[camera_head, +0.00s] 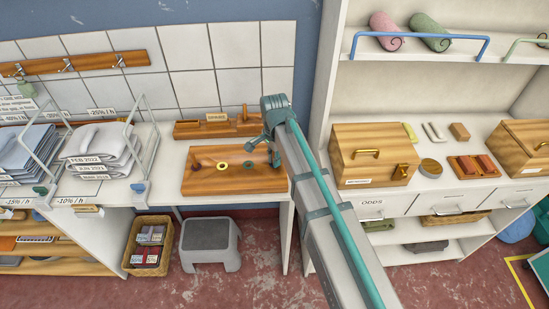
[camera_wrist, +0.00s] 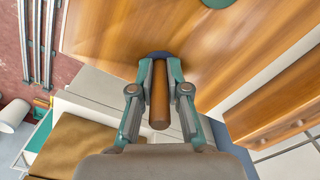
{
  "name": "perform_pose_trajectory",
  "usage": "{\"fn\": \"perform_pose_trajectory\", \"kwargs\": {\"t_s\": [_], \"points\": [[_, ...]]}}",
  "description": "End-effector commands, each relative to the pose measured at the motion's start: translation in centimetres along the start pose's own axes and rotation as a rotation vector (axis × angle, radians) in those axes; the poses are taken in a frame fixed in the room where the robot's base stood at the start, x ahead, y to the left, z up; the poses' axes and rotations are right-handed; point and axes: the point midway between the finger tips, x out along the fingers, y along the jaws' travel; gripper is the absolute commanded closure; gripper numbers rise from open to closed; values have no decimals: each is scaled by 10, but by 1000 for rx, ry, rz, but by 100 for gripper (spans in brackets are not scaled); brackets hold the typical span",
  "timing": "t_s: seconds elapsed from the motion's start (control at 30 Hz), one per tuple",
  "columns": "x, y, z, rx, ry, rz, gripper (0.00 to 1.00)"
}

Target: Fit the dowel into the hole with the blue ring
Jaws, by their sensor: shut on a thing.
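My gripper (camera_wrist: 160,68) is shut on the wooden dowel (camera_wrist: 159,100), with one finger on each side of it. In the wrist view the dowel's far end lies at the blue ring (camera_wrist: 161,54), which is partly hidden by the dowel and fingertips. I cannot tell whether that end is inside the hole or just above it. In the head view my gripper (camera_head: 254,146) is over the right part of the wooden board (camera_head: 210,185).
A wooden rack (camera_head: 200,128) with an upright peg stands behind the board. Folded linen (camera_head: 100,145) and a wire frame are to the left. A wooden box (camera_head: 372,153) stands on the counter to the right. A grey stool (camera_head: 211,243) is below.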

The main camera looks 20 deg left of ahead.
Motion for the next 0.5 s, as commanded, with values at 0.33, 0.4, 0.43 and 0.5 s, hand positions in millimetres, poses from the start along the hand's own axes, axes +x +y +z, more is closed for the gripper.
{"fn": "perform_pose_trajectory", "kwargs": {"t_s": [0.33, 0.4, 0.43, 0.5], "points": [[1, 0, 0, 0, 0, 0, 60], [1, 0, 0, 0, 0, 0, 60], [1, 0, 0, 0, 0, 0, 60], [0, 0, 0, 0, 0, 0, 60]]}}
